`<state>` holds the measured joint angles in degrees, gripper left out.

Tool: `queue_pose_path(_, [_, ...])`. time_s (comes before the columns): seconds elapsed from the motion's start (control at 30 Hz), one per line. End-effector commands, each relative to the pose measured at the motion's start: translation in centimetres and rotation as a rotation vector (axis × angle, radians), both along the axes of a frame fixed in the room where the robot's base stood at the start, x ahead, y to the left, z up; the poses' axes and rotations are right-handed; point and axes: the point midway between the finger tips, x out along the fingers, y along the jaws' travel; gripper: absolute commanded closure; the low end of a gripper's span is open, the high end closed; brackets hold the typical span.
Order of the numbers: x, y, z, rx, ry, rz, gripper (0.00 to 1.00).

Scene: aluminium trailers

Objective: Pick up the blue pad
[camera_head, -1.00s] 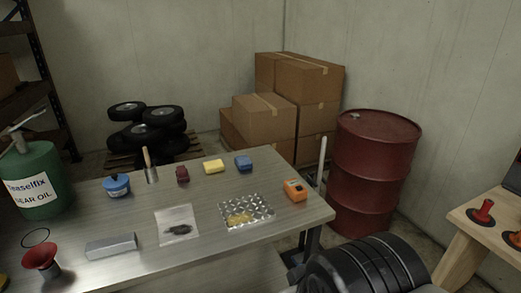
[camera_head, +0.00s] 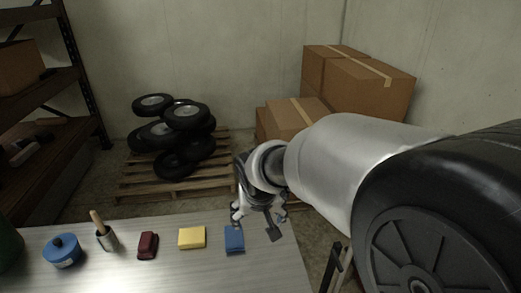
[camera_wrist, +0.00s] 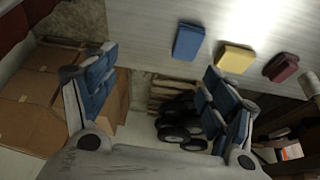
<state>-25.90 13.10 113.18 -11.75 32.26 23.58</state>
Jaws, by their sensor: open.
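The blue pad (camera_head: 234,240) lies on the grey metal table (camera_head: 200,275) near its far edge, at the right end of a row with a yellow pad (camera_head: 192,238) and a dark red pad (camera_head: 148,245). My gripper (camera_head: 257,219) is above and a little behind the blue pad, apart from it. In the wrist view my gripper (camera_wrist: 158,88) is open and empty, with blue-faced fingers spread wide. There the blue pad (camera_wrist: 188,41) shows ahead of the fingertips, nearer the right finger, fully visible.
A wooden-handled tool in a cup (camera_head: 106,238) and a blue round container (camera_head: 62,251) stand left of the pads. Beyond the table are tyres (camera_head: 172,130) on a pallet (camera_head: 140,184) and cardboard boxes (camera_head: 370,90). Bare tabletop lies in front of the pads.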

Motion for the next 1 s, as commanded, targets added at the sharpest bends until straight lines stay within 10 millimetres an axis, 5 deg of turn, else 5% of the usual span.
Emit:
queue_pose_path(0.1, [1.5,4.2,-2.3,0.001,0.009,0.038,0.22])
queue_pose_path(0.27, [2.3,7.1,-4.3,0.006,0.008,0.060,0.22])
queue_pose_path(0.8, [6.0,8.4,-13.9,0.007,0.010,0.062,0.22])
queue_pose_path(1.0, [6.9,8.6,-15.8,0.009,0.007,0.062,0.22])
